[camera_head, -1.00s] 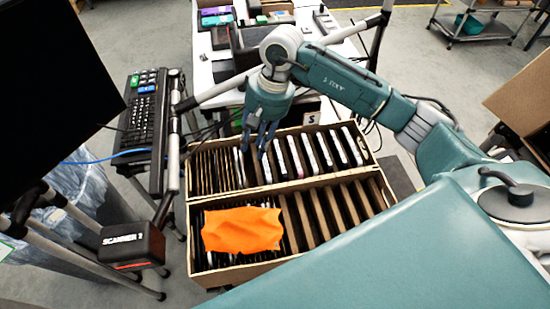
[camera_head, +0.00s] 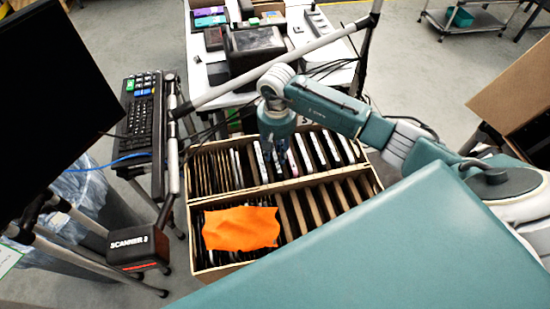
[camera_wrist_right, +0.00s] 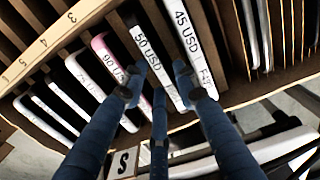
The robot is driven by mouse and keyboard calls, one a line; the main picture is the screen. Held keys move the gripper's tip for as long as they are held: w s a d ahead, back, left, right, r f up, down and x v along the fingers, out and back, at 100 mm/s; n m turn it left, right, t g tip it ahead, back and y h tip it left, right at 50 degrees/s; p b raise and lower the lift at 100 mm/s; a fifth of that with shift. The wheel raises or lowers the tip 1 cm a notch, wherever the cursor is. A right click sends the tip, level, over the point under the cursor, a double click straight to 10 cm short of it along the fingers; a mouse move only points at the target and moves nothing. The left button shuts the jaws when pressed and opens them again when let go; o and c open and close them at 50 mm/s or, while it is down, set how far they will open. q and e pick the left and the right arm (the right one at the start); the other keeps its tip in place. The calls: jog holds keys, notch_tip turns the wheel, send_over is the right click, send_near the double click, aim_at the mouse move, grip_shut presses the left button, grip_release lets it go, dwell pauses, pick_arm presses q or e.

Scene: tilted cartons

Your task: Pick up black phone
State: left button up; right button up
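Several thin dark phones with pale, price-labelled edges stand tilted in the slots of the far carton row (camera_head: 184,178). In the right wrist view a phone edge marked "50 USD" (camera_wrist_right: 145,42) lies just ahead of my fingers. One marked "45 USD" (camera_wrist_right: 187,35) is to its right and a pinkish edge (camera_wrist_right: 104,52) to its left. I cannot tell which is the task's black phone. My right gripper (camera_head: 274,165) is low over this row, its tips among the phone tops. In the wrist view its blue fingers (camera_wrist_right: 155,88) are spread, with no clear grip. My left gripper is out of view.
The near carton row (camera_head: 192,240) has an orange cloth (camera_head: 241,228) over its left part and brown dividers to the right. A keyboard (camera_head: 143,115), monitor (camera_head: 55,90) and scanner (camera_head: 138,246) stand left. A white table (camera_head: 300,32) is behind.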

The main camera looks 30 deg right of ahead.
jog(key=shift+f, duration=0.45)
grip_shut()
jog(key=shift+w+r, duration=0.1)
jog(key=shift+r, duration=0.1)
